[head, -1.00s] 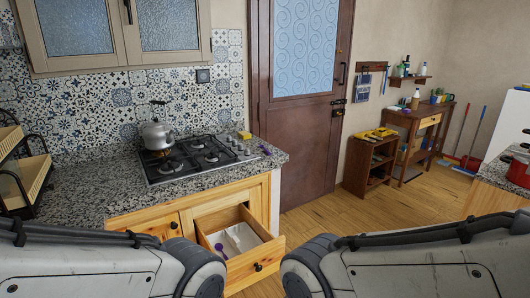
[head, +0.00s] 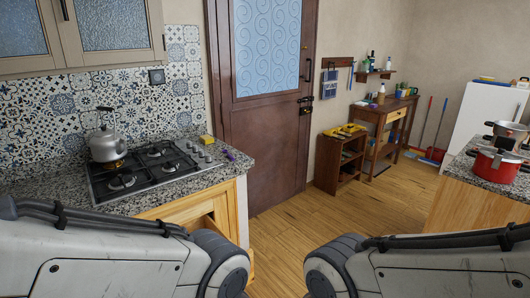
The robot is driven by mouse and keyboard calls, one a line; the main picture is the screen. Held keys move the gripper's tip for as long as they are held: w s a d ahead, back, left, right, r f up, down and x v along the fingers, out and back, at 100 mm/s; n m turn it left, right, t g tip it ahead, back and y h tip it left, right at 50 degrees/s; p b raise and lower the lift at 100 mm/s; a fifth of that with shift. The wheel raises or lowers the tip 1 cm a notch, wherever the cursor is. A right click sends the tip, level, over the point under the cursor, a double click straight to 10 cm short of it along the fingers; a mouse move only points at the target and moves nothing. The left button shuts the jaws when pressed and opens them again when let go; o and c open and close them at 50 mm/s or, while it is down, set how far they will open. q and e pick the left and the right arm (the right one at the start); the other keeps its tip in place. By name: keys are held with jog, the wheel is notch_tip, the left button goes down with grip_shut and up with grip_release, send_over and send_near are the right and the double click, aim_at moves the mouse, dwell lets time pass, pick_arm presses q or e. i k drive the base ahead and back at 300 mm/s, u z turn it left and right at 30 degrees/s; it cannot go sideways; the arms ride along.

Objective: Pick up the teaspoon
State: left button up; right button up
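I cannot make out a teaspoon for certain. A small purple item (head: 230,155) lies on the granite counter (head: 203,181) near its right corner, beside the stove; it is too small to identify. The wooden drawer (head: 205,221) below the counter is mostly hidden behind my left arm, so its contents do not show. My two arms come in from the lower left and lower right, but both grippers are out of view.
A red pot (head: 495,166) stands on another counter at right. Wooden floor (head: 300,225) lies clear between the counters.

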aim_at(224, 151)
jog(key=z, duration=0.5)
jog(key=i, duration=2.05)
jog(key=u, duration=1.05)
jog(key=i, duration=0.9)
jog(key=u, duration=0.85)
